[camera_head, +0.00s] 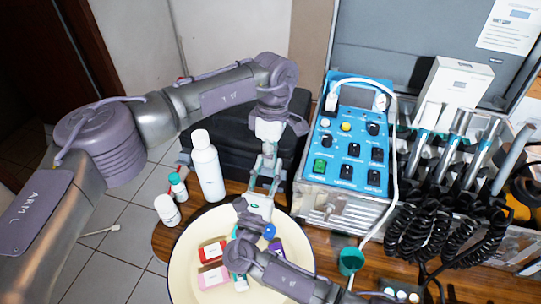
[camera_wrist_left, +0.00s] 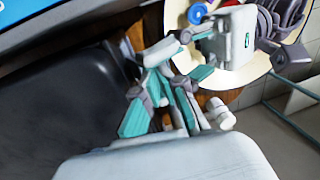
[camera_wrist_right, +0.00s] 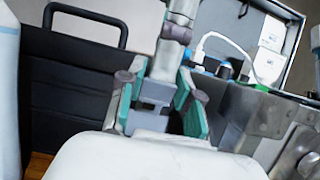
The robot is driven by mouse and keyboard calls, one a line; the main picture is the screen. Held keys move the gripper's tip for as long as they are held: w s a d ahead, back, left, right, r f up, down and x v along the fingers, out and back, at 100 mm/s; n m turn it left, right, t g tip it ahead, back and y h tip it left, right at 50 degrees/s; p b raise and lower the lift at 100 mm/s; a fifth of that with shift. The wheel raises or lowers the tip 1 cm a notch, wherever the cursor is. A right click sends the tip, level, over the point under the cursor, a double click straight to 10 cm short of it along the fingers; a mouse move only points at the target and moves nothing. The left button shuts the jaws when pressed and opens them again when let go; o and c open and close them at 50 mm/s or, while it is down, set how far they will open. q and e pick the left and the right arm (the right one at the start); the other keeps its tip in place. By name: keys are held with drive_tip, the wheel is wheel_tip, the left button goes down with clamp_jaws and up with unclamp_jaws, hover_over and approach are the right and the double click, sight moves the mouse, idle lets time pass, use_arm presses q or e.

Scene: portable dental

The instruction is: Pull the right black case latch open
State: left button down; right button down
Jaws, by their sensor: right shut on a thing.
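The black case (camera_head: 232,136) stands behind the white bottle. It shows with its handle in the right wrist view (camera_wrist_right: 70,85) and at the left of the left wrist view (camera_wrist_left: 70,100). My right gripper (camera_wrist_right: 158,88) is at the case front, shut on a small grey piece that appears to be the right black case latch; the arms and fingers hide most of it. My left gripper (camera_wrist_left: 160,92) comes down from above at the same spot, very close to the right gripper.
A cream round tray (camera_head: 190,240) holds red and pink boxes below my grippers. White bottles (camera_head: 207,170) stand left on the wooden table. A blue control unit (camera_head: 345,140) stands close on the right, with dental handpieces (camera_head: 455,135) beyond it. Free room is tight.

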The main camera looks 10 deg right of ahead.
use_arm(q)
drive_tip(key=shift+s+f, duration=0.25)
drive_tip(key=shift+f, duration=0.05)
use_arm(e)
drive_tip(key=c, duration=0.8)
unclamp_jaws()
use_arm(q)
drive_tip(key=shift+w+r, duration=0.1)
use_arm(e)
drive_tip(key=shift+o, duration=0.2)
drive_tip(key=shift+s, duration=0.1)
